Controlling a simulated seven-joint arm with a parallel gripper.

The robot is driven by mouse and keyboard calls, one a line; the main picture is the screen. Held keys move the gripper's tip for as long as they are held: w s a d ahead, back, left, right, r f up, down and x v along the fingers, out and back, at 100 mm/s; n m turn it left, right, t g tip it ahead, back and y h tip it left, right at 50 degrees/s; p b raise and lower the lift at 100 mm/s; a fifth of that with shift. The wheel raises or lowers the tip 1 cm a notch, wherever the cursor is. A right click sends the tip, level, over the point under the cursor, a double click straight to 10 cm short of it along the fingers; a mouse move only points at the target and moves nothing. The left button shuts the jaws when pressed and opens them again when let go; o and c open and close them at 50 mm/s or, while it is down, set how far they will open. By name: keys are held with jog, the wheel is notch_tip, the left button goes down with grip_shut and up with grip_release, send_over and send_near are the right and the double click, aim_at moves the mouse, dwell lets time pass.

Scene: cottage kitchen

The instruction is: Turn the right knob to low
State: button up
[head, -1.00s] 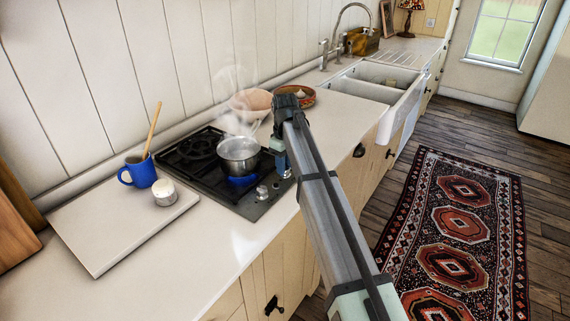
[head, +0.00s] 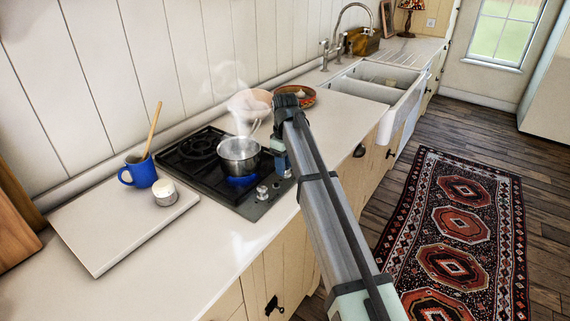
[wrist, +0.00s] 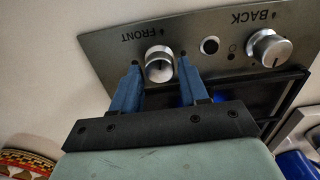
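The right knob (wrist: 159,66), a round metal knob labelled FRONT, sits on the hob's steel panel (wrist: 215,72). The wrist view shows it upside down, on the left. My gripper (wrist: 158,68) is open, with one blue finger on each side of this knob and narrow gaps seeming to show between. In the head view my gripper (head: 283,170) reaches down at the panel's right end and mostly hides this knob. The other knob (wrist: 268,48), labelled BACK, is apart from my fingers; it also shows in the head view (head: 262,192). The knob's exact setting is hard to read.
A steaming metal pot (head: 239,158) stands on the front burner, close left of my gripper, above a blue flame (head: 241,181). A blue mug (head: 138,171) and a small white-topped pot (head: 165,193) stand on a board at left. Bowls (head: 298,96) sit behind my arm.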

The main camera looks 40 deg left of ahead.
notch_tip(320, 180, up, 14)
dwell(0.7)
jog(key=shift+f, duration=0.1)
dwell(0.3)
